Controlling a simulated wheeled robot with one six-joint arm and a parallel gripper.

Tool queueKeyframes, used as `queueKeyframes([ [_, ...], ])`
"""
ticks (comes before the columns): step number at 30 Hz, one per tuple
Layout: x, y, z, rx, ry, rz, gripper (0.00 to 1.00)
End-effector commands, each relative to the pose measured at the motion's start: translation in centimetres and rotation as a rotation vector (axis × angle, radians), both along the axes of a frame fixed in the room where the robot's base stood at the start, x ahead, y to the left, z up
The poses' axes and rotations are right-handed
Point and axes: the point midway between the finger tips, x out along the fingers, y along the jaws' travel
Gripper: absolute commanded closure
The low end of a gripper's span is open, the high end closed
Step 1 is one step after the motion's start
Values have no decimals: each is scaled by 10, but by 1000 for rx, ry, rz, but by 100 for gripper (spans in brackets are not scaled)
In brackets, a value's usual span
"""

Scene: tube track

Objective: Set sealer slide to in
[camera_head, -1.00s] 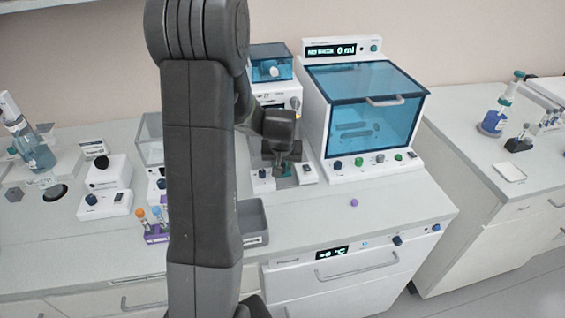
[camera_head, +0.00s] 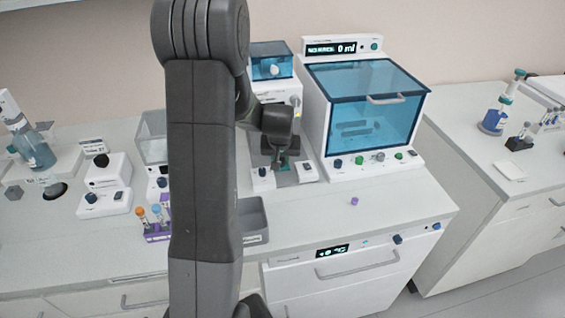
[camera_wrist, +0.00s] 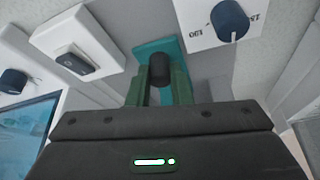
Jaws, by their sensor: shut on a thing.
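The sealer (camera_head: 285,92) is a white unit with a blue transparent top, left of the large blue-lidded cabinet. Its slide (camera_wrist: 142,50) is a teal plate with a short dark knob (camera_wrist: 159,66) standing on it. My gripper (camera_wrist: 160,84) has green fingers on both sides of the knob and is shut on it. In the head view my gripper (camera_head: 283,160) is low at the sealer's front, and a bit of teal shows around it. My arm and wrist hide part of the sealer and most of the slide there.
A dial box with a blue knob (camera_wrist: 229,18) stands close to one side of the slide, and a white switch box (camera_wrist: 78,60) on the other. The blue-lidded cabinet (camera_head: 368,95) is close on the right. A grey tray (camera_head: 252,216) lies in front.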

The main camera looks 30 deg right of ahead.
Motion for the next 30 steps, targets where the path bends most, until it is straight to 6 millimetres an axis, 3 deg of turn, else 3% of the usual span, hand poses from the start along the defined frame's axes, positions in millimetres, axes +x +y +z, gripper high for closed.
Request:
queueKeyframes([
  [6, 17, -6, 0, -2, 0, 1, 100],
  [15, 18, -6, 1, -1, 0, 0, 100],
  [16, 18, -6, 1, -1, 0, 0, 79],
  [17, 18, -6, 1, -1, 0, 0, 73],
  [30, 16, -5, 7, -2, -2, 0, 72],
])
